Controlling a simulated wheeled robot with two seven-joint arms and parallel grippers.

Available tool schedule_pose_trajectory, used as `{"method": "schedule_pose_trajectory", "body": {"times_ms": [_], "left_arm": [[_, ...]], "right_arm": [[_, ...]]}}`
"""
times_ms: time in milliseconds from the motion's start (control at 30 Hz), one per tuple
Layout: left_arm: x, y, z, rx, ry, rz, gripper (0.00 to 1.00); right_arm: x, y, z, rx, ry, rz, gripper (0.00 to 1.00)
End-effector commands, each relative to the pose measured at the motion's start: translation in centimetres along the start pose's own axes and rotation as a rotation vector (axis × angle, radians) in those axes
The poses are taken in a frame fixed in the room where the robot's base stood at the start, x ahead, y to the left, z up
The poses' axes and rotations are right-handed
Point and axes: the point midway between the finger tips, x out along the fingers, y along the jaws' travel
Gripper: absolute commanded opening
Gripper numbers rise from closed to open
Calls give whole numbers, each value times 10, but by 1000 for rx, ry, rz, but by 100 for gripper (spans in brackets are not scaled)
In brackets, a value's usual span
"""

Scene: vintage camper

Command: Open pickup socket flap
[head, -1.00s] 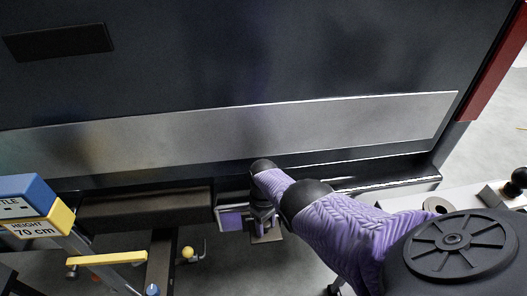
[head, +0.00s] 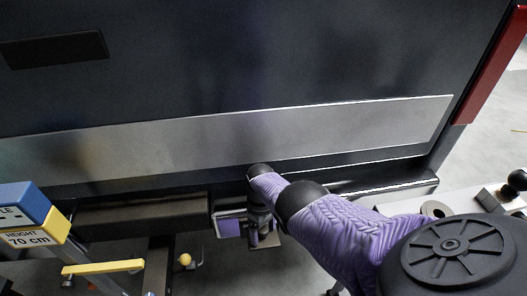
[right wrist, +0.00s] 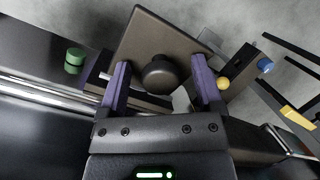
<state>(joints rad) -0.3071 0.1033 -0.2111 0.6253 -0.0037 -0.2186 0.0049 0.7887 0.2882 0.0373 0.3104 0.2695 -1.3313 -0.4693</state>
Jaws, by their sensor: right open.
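In the right wrist view, a square dark plate (right wrist: 150,35), which looks like the socket flap, carries a round black knob (right wrist: 158,75). My right gripper (right wrist: 160,67) is open, with one purple finger on each side of the knob. The fingers appear apart from the knob; I cannot tell how deep they reach around it. In the head view my right gripper (head: 262,236) is low under the pickup's rear bumper, and my own arm and wrist hide much of the flap area. My left gripper is not in view.
The pickup's dark tailgate with a silver strip (head: 240,130) stands above the bumper (head: 140,212). A yellow tow ball (head: 185,260) is left of my right gripper. A blue and yellow height stand (head: 25,222) is at the far left. A pale surface with a black knob (head: 517,180) lies right.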

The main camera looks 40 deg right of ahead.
Motion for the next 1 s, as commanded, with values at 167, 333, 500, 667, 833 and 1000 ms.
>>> {"method": "schedule_pose_trajectory", "body": {"times_ms": [167, 333, 500, 667, 833, 1000], "left_arm": [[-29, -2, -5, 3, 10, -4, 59], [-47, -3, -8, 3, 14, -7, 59], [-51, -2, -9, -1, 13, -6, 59], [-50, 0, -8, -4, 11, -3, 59], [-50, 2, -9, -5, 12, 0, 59], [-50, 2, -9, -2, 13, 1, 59]], "right_arm": [[-48, -1, 0, 0, 6, 2, 84], [-85, 0, 0, 0, 4, 2, 84], [-98, 0, 0, 0, 0, 1, 84], [-97, 0, 0, 0, -1, 0, 84], [-96, 0, 0, 0, 0, 0, 84], [-88, 1, 1, -10, 5, 38, 84]]}}
